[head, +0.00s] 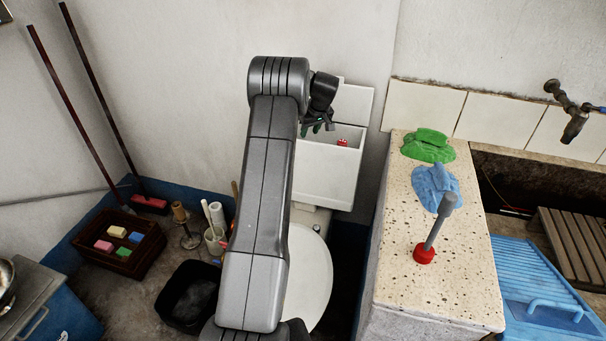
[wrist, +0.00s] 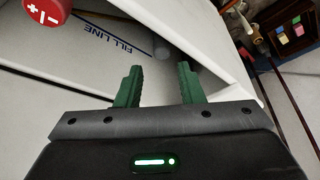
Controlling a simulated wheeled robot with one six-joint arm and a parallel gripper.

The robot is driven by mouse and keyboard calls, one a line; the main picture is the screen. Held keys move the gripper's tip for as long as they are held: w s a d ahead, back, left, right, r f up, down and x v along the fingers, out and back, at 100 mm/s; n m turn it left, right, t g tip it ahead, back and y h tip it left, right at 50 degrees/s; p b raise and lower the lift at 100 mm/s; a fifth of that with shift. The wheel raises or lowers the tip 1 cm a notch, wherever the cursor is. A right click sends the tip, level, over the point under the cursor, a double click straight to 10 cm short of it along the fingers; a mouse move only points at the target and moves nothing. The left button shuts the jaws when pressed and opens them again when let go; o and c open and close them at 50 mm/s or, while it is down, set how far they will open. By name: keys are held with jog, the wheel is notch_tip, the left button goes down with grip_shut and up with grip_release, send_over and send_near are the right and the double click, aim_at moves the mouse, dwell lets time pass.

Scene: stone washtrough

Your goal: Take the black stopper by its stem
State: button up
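I cannot make out a black stopper or its stem in either view. My gripper (head: 318,127) is over the open top of the white cistern (head: 328,178) in the head view. In the wrist view my gripper (wrist: 160,73) is open, its two green fingers apart with nothing held between them. Beyond the fingertips, inside the cistern, is a small grey rounded part (wrist: 161,48); I cannot tell what it is. A red cap marked +/- (wrist: 42,12) and the words FILL LINE also show there. My arm hides part of the cistern in the head view.
A stone ledge (head: 395,260) on the right bears a green cloth (head: 428,150), a blue cloth (head: 432,185) and a grey-handled tool with a red end (head: 425,254). A black bucket (head: 189,298) and a crate of sponges (head: 88,255) stand on the floor at left.

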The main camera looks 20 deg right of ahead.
jog(key=x, duration=0.7)
jog(key=shift+w+a+p, duration=0.2)
jog(key=shift+w+p, duration=0.15)
jog(key=shift+w, duration=0.1)
jog(key=shift+r, duration=0.1)
grip_shut()
